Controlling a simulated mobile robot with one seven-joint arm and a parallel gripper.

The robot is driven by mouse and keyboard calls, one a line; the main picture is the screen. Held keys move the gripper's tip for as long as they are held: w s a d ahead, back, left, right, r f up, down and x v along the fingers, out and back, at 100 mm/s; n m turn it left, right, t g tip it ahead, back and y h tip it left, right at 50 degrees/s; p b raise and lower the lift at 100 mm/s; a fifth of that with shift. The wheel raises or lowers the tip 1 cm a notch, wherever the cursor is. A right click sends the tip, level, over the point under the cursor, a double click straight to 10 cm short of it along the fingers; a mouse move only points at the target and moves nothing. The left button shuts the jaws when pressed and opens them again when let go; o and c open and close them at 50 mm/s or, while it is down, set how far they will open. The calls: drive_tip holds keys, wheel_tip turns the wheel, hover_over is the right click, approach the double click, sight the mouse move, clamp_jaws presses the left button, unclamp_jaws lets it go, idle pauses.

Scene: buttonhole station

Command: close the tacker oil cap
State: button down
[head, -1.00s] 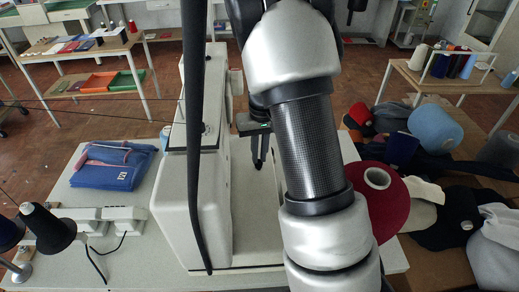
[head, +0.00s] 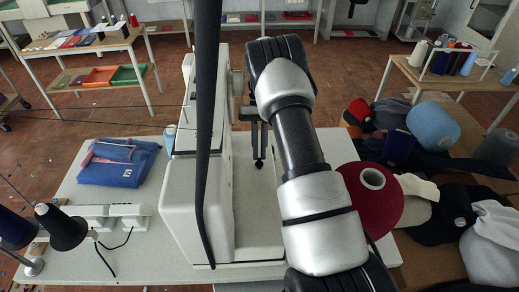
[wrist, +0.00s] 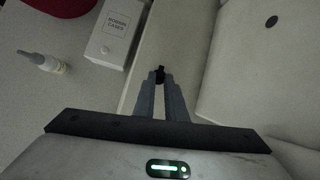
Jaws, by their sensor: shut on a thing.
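The tacker is a large pale machine; its body (head: 185,205) stands on the table in the head view, and its pale casing (wrist: 260,80) fills the right of the wrist view. My gripper (wrist: 160,84) points away from the wrist, its fingers closing on a small black piece (wrist: 160,71), which looks like the oil cap. In the head view my gripper (head: 258,146) hangs beside the tacker's body, above its pale base, with the dark piece (head: 259,163) at its tips. A dark round spot (wrist: 271,21) lies on the casing, apart from the piece; I cannot tell whether it is an opening.
A dark red cone (head: 358,205) sits right of my arm. Folded blue cloth (head: 118,172) and a black cone (head: 62,229) are at the left.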

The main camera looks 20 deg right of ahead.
idle(0.3)
drive_tip(key=c, duration=1.8)
unclamp_jaws()
drive_tip(key=shift+f, duration=0.1)
drive_tip(key=shift+r, duration=0.2)
wheel_tip(320, 180, up, 10)
drive_tip(key=shift+f+b, duration=0.15)
drive_tip(key=shift+b, duration=0.15)
